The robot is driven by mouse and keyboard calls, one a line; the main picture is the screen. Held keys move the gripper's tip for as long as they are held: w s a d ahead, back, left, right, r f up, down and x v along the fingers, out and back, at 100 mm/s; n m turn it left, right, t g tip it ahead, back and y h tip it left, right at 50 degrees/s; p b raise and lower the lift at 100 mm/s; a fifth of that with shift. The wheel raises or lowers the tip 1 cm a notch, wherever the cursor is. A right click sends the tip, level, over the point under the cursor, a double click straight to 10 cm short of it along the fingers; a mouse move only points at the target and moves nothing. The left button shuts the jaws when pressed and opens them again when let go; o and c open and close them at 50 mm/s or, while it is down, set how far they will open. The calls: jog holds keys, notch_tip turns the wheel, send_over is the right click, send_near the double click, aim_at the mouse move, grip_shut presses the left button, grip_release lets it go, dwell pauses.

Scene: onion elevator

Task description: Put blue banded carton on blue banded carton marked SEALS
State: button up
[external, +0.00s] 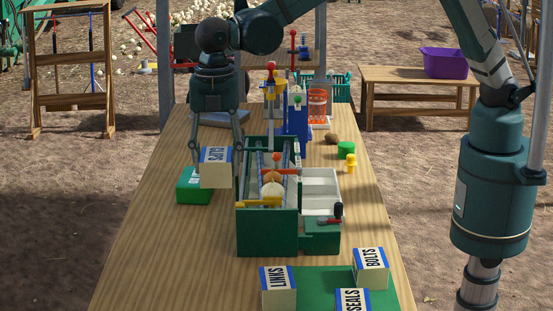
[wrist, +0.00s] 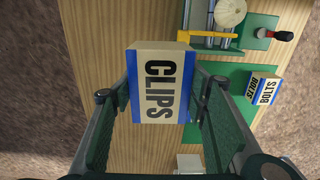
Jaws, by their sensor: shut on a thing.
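My gripper (external: 215,155) is shut on a cream carton with blue bands marked CLIPS (external: 214,172). It holds the carton above the left side of the table, and the carton also shows between the fingers in the wrist view (wrist: 158,85). The blue banded carton marked SEALS (external: 352,300) stands on a green mat (external: 320,278) at the table's near end, in the external view. Its lower part is cut off by the frame edge. My gripper is far behind and left of it. I cannot make out SEALS in the wrist view.
Cartons marked LINKS (external: 278,290) and BOLTS (external: 371,268) stand close to SEALS. A green machine box (external: 267,230) with a grey tray (external: 320,185) rises mid-table. A green box (external: 190,188) sits beside the held carton. The wooden table's near left (external: 180,255) is clear.

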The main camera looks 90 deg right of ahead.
jog(key=s+a+p, duration=0.1)
jog(key=s+a, duration=1.3)
jog(key=a, duration=0.3)
jog(key=p, duration=0.2)
send_over(353, 300)
jog(key=shift+f, duration=2.5)
jog(key=shift+f, duration=0.1)
jog(key=shift+f, duration=3.05)
jog(key=shift+f, duration=1.85)
jog(key=shift+f+b, duration=0.2)
jog(key=shift+b, duration=0.1)
